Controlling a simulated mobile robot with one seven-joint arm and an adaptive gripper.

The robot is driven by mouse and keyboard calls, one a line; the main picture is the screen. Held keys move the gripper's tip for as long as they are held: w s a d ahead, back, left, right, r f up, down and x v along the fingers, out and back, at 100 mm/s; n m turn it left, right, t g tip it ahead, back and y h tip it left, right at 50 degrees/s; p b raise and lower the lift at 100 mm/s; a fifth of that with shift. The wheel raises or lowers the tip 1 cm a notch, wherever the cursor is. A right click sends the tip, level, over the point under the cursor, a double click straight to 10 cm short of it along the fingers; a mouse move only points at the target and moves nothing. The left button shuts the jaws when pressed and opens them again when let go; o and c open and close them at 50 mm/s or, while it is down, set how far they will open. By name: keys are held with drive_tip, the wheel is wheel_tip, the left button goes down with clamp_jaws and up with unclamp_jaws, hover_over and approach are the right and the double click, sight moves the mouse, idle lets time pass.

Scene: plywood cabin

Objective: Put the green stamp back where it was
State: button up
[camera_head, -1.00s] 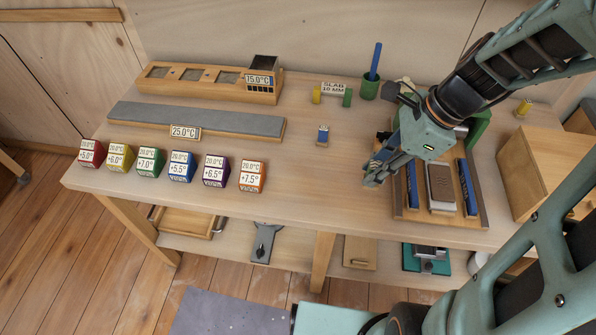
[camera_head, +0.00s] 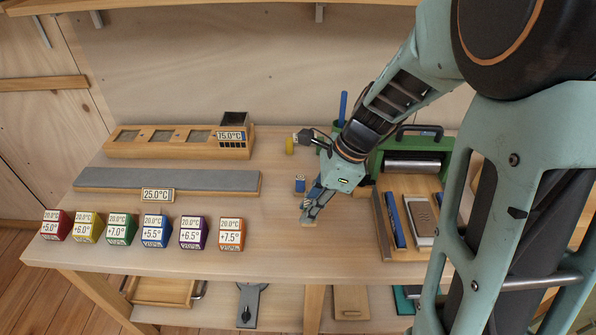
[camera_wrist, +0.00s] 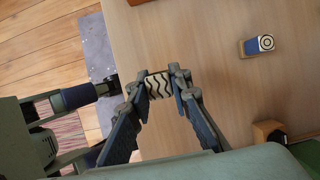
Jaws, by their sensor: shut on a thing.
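My gripper (camera_head: 309,212) is shut on a small stamp (camera_head: 309,222) low over the bench, left of the wooden tray. In the wrist view my gripper (camera_wrist: 158,92) holds this stamp (camera_wrist: 158,85) between its fingertips, and its pale face with black wavy lines shows. The stamp's handle and colour are hidden, so I cannot tell whether it is the green one. A blue stamp (camera_head: 300,184) stands on the bench just behind my gripper. In the wrist view the blue stamp (camera_wrist: 258,44) shows a ring pattern.
The wooden tray (camera_head: 386,250) holds blue bars and a patterned block. A green roller press (camera_head: 412,160) stands behind it. A yellow post (camera_head: 290,146) stands at the back. Several coloured cubes (camera_head: 155,231) line the front left. The bench between cubes and gripper is clear.

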drive_tip(key=w+f, duration=0.1)
drive_tip(key=w+a+f, duration=0.1)
drive_tip(key=f, duration=0.1)
drive_tip(key=w+a+f, duration=0.1)
drive_tip(key=f, duration=0.1)
drive_tip(key=shift+w+f+b, duration=0.1)
drive_tip(key=shift+w+b, duration=0.05)
drive_tip(key=shift+b, duration=0.15)
drive_tip(key=shift+a+f, duration=0.1)
drive_tip(key=shift+f, duration=1.45)
drive_tip(key=shift+f+b, duration=0.2)
drive_tip(key=shift+b, duration=0.15)
drive_tip(key=o, duration=0.9)
drive_tip(key=shift+r, duration=0.15)
